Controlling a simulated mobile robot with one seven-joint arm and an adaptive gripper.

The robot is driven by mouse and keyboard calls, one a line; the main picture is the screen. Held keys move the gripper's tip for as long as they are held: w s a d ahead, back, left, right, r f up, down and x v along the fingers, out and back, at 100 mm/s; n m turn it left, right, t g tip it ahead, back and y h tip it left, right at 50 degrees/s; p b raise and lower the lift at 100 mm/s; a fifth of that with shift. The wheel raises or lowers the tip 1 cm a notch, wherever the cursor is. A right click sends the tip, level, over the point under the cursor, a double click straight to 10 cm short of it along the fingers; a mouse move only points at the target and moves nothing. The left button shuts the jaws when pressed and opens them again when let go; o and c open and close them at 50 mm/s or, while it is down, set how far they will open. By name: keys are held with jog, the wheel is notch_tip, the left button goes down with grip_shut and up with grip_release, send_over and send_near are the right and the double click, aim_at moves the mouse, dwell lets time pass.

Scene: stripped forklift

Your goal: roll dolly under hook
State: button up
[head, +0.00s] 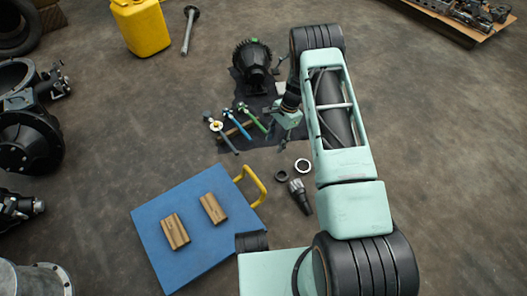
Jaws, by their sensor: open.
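The dolly is a flat blue platform (197,248) with a yellow loop handle (254,183) at its upper right corner, standing on the floor at lower left of centre. Two ribbed tan blocks, one at left (175,232) and one at right (214,208), lie on it. Its wheels are hidden beneath the deck. My gripper (281,131) is open and empty, beyond the handle and apart from it, near the coloured tools. No hook is visible in this view.
Several coloured-handled tools (239,123) and a black geared part (253,62) lie on a dark mat. Rings (302,165) and a dark shaft piece (300,196) lie right of the handle. Black machine parts (28,140) line the left edge. A yellow can (140,27) stands at the back.

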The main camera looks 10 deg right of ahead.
jog(key=f, duration=0.1)
jog(key=s+a+f, duration=0.2)
jog(key=shift+f, duration=0.4)
jog(key=shift+f, duration=0.15)
